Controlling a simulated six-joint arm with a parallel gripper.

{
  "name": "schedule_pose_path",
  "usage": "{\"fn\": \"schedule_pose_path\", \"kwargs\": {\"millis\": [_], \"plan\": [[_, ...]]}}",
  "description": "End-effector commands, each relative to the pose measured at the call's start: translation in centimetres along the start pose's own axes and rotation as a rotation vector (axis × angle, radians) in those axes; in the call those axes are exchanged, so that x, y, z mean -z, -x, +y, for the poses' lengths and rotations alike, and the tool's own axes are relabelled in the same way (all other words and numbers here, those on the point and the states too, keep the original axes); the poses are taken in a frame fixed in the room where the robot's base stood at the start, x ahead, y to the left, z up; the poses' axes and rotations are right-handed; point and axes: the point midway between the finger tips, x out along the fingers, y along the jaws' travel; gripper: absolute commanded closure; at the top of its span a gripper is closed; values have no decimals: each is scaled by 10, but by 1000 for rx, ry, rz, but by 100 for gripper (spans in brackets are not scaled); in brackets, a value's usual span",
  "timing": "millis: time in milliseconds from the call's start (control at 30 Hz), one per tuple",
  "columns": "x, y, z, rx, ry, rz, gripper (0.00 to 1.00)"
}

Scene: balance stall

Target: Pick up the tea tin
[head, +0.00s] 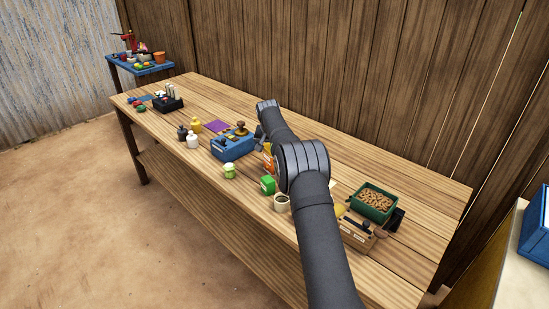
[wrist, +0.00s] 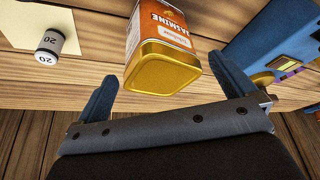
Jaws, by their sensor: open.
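My gripper (wrist: 164,68) is open, with one blue finger on each side of the tin's gold end in the picture. No contact with the tin is visible, and the tin is not held.
A white cylinder marked 20 (wrist: 49,45) stands on pale paper left of the tin. A blue box (wrist: 270,45) is close on the right.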

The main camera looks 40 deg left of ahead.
Motion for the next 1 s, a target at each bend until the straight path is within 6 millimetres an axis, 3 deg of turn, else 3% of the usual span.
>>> {"fn": "schedule_pose_path", "kwargs": {"millis": [400, 700, 733, 933, 1000], "plan": [[-1, -47, 2, 1, 0, 0, 0], [-1, -51, 2, 1, 1, 0, 0], [-1, -51, 2, 1, 1, 0, 2], [-1, -51, 2, 1, 1, 0, 41], [-1, -50, 2, 2, 1, 1, 41]]}}
